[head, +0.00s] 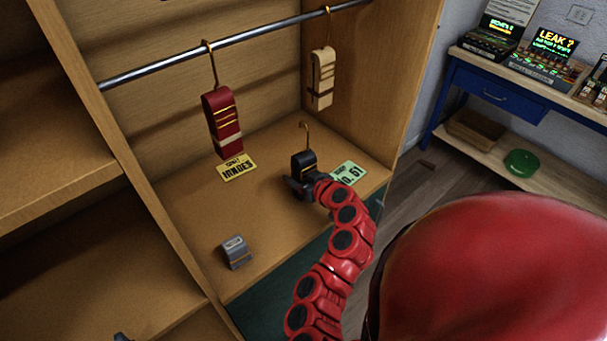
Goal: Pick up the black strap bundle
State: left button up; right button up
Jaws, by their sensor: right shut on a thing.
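The black strap bundle (304,160) has a brass hook rising from its top and is near the right side of the cabinet floor. My right gripper (301,184) is shut on the lower part of the bundle, which looks upright. The gripper hides the bundle's lower end, so I cannot tell whether it touches the floor. The hook does not touch the rail. My left gripper cannot be made out.
A metal rail (190,57) crosses the cabinet, with a red strap bundle (224,120) and a cream strap bundle (322,75) hanging from it. A yellow card (237,167), a green card (349,173) and a small grey block (236,252) are on the cabinet floor.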

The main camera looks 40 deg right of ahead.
jog(key=shift+s, duration=0.15)
jog(key=c, duration=0.5)
grip_shut()
